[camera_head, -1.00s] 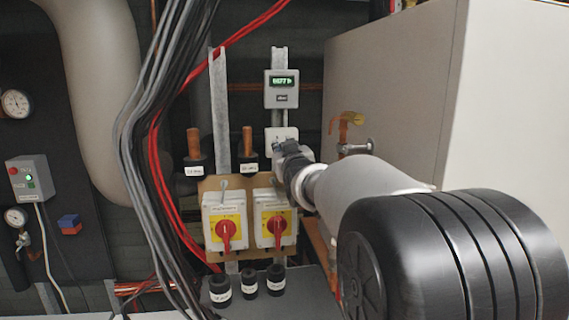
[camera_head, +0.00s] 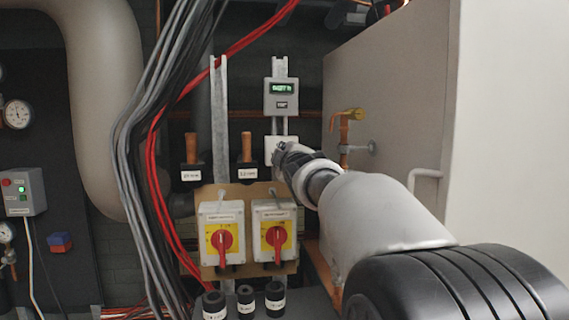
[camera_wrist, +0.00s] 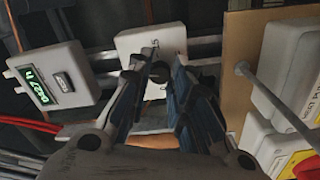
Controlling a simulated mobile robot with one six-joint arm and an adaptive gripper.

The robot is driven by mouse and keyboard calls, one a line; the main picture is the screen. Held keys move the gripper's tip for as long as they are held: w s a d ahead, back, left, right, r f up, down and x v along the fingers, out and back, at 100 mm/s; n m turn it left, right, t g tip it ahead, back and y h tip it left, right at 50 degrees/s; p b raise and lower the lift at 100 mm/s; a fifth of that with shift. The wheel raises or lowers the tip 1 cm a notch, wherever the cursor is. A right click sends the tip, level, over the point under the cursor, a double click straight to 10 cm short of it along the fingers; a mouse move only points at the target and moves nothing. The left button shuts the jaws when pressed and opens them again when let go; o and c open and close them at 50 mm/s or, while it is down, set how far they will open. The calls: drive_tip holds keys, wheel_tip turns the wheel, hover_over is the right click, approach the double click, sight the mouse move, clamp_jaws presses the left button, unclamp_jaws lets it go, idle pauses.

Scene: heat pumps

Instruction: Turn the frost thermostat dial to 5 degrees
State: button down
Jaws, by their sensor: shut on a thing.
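The frost thermostat is a small white box (camera_head: 279,146) on the metal rail, below a grey display unit. In the wrist view its white cover (camera_wrist: 150,40) lies just beyond my fingertips, with a few dark marks near its right edge. My gripper (camera_head: 284,152) reaches it from the right. In the wrist view the two fingers of my gripper (camera_wrist: 160,73) come together at the box and are shut on the dial. The dial itself is mostly hidden by the fingertips, so its setting cannot be read.
The grey display unit (camera_head: 281,96) has a lit green readout. Two yellow-and-white isolators with red handles, left (camera_head: 222,238) and right (camera_head: 274,235), sit below. A brass valve (camera_head: 346,115) and large pale cabinet (camera_head: 395,100) stand right; cables (camera_head: 150,130) hang left.

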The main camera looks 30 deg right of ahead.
drive_tip(key=shift+n+b, duration=0.45)
drive_tip(key=shift+n, duration=3.65)
drive_tip(key=shift+r, duration=0.1)
drive_tip(key=c, duration=1.4)
unclamp_jaws()
drive_tip(key=v, duration=1.2)
